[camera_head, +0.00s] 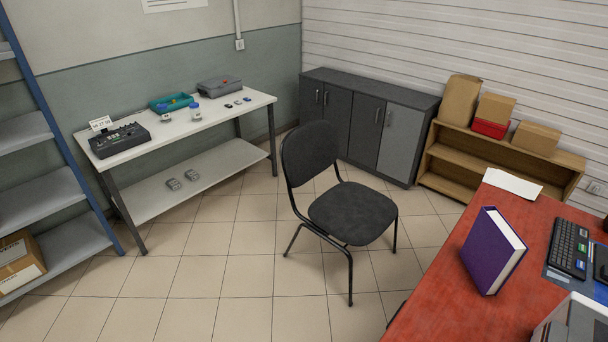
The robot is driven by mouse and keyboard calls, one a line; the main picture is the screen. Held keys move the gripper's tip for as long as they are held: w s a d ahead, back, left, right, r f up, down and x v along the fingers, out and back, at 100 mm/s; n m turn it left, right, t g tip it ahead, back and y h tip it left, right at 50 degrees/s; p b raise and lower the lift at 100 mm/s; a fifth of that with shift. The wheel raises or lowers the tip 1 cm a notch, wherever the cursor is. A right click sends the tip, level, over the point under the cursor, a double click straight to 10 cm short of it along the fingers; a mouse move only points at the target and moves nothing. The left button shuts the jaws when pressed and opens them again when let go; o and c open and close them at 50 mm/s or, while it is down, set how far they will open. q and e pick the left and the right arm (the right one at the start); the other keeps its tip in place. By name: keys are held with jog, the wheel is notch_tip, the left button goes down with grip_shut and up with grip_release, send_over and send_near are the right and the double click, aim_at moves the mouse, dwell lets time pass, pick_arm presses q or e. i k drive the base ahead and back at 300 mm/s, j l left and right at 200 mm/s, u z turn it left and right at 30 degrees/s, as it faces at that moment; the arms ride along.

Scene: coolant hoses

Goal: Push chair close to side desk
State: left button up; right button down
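A black chair (352,212) with a padded seat and backrest stands on the tiled floor in the middle of the head view. Its backrest is on the left side and its seat extends to the right. A white-topped side table (180,128) with a lower shelf stands against the back-left wall, apart from the chair. A red-topped desk (445,285) fills the lower right, with a floor gap between it and the chair. I cannot tell which of the two is the side desk. Neither of my grippers shows in this view.
A purple book (490,252) stands on the red desk beside a keyboard (568,248). Dark cabinets (368,125) and a wooden shelf (455,160) with boxes line the back wall. A blue-framed rack (60,145) stands at left. The floor (215,265) left of the chair is clear.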

aim_at(356, 214)
jog(key=i+j+u, duration=0.1)
jog(key=i+j, duration=0.15)
jog(key=j, duration=0.25)
jog(key=i+j, duration=0.25)
jog(key=j, duration=0.2)
jog(key=i+j+u, duration=0.15)
jog(key=j, duration=0.3)
jog(key=i+z, duration=0.1)
jog(key=i, duration=0.35)
jog(key=i+j+z, duration=0.1)
jog(key=i, duration=0.4)
jog(key=i+j, duration=0.2)
jog(key=i, duration=0.25)
jog(key=i+j+z, duration=0.15)
jog(key=i, duration=0.3)
jog(key=i+j+z, duration=0.1)
jog(key=i, duration=0.4)
jog(key=i+z, duration=0.35)
jog(key=i, duration=0.15)
jog(key=i+j+z, duration=0.2)
jog(key=i+z, duration=0.15)
jog(key=i, duration=0.15)
